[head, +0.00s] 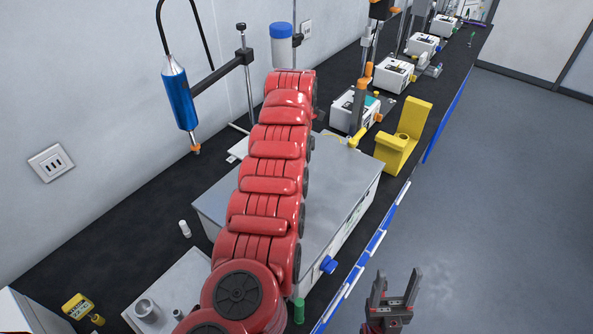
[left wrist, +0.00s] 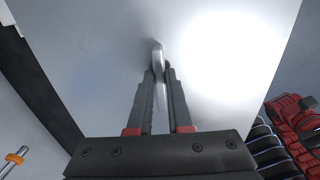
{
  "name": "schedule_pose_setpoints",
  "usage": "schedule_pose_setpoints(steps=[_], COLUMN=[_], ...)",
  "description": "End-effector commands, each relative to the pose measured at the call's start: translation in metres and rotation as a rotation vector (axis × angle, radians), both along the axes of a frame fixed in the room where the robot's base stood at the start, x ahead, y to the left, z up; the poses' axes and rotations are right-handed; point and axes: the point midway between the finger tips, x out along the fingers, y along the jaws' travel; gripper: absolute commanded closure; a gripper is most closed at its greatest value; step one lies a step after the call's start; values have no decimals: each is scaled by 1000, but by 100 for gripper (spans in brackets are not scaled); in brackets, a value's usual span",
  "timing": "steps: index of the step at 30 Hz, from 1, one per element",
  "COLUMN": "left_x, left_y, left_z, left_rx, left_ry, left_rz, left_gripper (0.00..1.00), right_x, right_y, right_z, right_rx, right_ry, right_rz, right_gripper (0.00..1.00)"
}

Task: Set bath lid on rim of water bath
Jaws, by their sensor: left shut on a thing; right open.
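The bath lid (head: 330,180) is a flat grey metal plate over the white water bath (head: 352,228), which has a blue tap on its front. In the head view the lid covers the bath's top; my red left arm crosses over it and hides its middle. I cannot tell whether the lid rests on the rim all round. In the left wrist view my left gripper (left wrist: 158,72) is shut on the lid's upright handle (left wrist: 158,55), with the lid plate (left wrist: 225,60) filling much of the picture. My right gripper (head: 398,276) is open and empty, in front of the bench.
A yellow holder (head: 403,138) stands right of the bath. A blue cylindrical tool (head: 178,95) hangs from a stand behind it. A grey tray (head: 172,292) with small containers lies at the front left. White devices (head: 355,112) line the bench beyond; the floor at right is clear.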

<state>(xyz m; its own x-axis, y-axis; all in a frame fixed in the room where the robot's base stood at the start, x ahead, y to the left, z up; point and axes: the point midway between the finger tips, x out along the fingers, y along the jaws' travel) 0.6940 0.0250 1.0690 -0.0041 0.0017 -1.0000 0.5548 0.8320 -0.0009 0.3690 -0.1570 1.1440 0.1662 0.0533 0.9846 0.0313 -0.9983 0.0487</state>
Motion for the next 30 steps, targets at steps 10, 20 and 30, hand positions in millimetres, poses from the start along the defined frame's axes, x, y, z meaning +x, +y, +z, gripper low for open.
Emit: schedule_pose_setpoints(steps=[10, 20, 30], left_x=[1, 1, 1], left_y=[0, -1, 0], left_z=[1, 1, 1], left_rx=[-1, -2, -1], left_ry=[-3, -2, -2], left_rz=[0, 0, 0], left_gripper=[100, 100, 49], right_x=[0, 0, 0], right_y=[0, 0, 0], right_z=[-1, -6, -6], right_rx=[0, 0, 0], right_ry=[0, 0, 0], right_rz=[0, 0, 0], right_gripper=[40, 40, 40])
